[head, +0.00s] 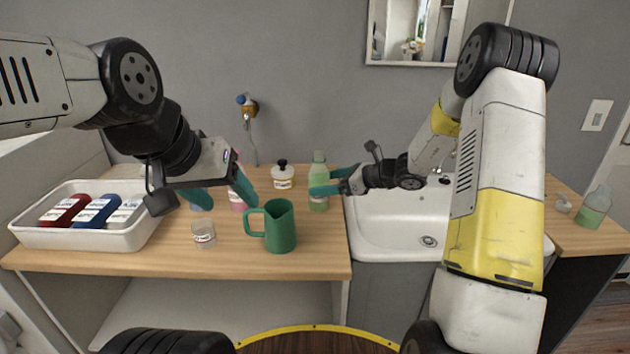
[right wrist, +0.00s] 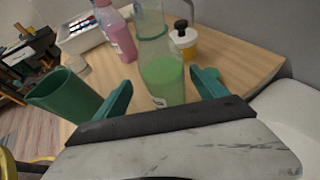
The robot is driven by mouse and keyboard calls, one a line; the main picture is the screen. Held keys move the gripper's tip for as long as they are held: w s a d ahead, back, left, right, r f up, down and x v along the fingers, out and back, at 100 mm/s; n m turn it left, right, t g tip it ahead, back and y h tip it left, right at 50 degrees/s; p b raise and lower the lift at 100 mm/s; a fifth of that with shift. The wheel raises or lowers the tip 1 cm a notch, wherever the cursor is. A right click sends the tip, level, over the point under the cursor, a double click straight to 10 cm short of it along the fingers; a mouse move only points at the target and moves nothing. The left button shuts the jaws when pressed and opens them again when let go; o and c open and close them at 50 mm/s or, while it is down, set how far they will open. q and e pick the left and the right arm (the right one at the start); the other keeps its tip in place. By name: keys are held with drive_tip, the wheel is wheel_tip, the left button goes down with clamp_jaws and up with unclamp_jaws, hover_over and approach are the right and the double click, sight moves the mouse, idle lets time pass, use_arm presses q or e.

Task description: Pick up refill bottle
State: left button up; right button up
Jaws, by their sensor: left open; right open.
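A clear bottle of green liquid (head: 319,197) stands upright on the wooden counter by the sink's left edge; I cannot read its label. My right gripper (head: 327,182) is open at this bottle. In the right wrist view the bottle (right wrist: 162,82) stands between the two teal fingers, and I cannot tell whether they touch it. A second bottle of green liquid (head: 594,208) stands on the counter right of the sink. My left gripper (head: 221,192) is open and empty above the counter, in front of a pink bottle (head: 237,201) that it partly hides.
A green pitcher (head: 280,228) and a clear cup (head: 203,236) stand near the front of the counter. A white bottle with a black cap (head: 283,178) is behind. A white tray (head: 90,238) with red, blue and grey packs is left. The sink (head: 395,237) is at right.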

sight(311, 184)
drive_tip(key=x, duration=0.6)
drive_tip(key=shift+w+d+f, duration=0.15)
drive_tip(key=shift+w, duration=0.15)
clamp_jaws()
